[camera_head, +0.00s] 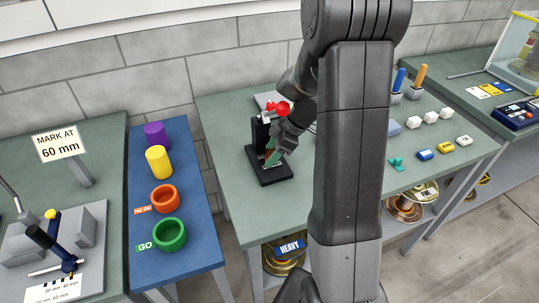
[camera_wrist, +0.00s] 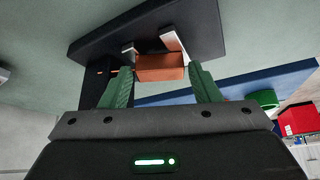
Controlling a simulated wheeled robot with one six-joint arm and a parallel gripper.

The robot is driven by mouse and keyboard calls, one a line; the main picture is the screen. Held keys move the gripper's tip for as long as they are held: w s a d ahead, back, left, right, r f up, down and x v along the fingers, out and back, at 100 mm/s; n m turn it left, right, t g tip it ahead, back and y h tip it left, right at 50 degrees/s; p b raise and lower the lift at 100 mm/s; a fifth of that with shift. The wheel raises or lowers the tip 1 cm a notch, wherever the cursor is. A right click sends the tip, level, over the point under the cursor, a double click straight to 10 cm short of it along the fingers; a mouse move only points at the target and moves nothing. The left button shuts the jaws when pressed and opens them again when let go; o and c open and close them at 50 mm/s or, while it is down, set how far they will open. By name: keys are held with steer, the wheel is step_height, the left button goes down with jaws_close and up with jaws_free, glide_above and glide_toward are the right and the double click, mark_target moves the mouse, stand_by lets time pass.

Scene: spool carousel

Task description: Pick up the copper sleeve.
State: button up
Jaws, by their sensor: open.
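The copper sleeve (camera_wrist: 160,68) shows in the wrist view as a short copper-brown piece lying crosswise, with two pale metal supports beside it, on the black stand (camera_wrist: 203,22). My gripper (camera_wrist: 161,76) is open, its green fingers on either side of the sleeve with gaps visible. I cannot tell how deep the sleeve sits between the fingertips. The sleeve is not clearly visible there.
A blue board (camera_head: 184,227) to the left carries purple, yellow, orange and green (camera_head: 169,234) rings or cylinders. Small white, blue and yellow blocks (camera_head: 445,147) sit at the right of the green table (camera_head: 223,125). Spools (camera_head: 404,209) stand on a lower shelf.

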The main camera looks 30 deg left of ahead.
steer(key=c, duration=0.8)
steer(key=shift+r+b, duration=0.35)
steer(key=shift+r, duration=0.4)
steer(key=shift+w+d+r+b, duration=0.1)
steer(key=shift+r+b, duration=0.1)
steer(key=shift+r, duration=0.3)
steer(key=shift+w+d+r+b, duration=0.1)
steer(key=shift+r+b, duration=0.1)
steer(key=shift+r, duration=0.25)
steer(key=w+d+b, duration=0.1)
steer(key=w+d, duration=0.1)
steer(key=d, duration=0.3)
steer(key=w+d+b, duration=0.1)
steer(key=w+d, duration=0.2)
steer(key=d, duration=0.2)
steer(key=w+d+b, duration=0.1)
steer(key=w+d, duration=0.2)
steer(key=d, duration=0.2)
steer(key=shift+d, duration=0.2)
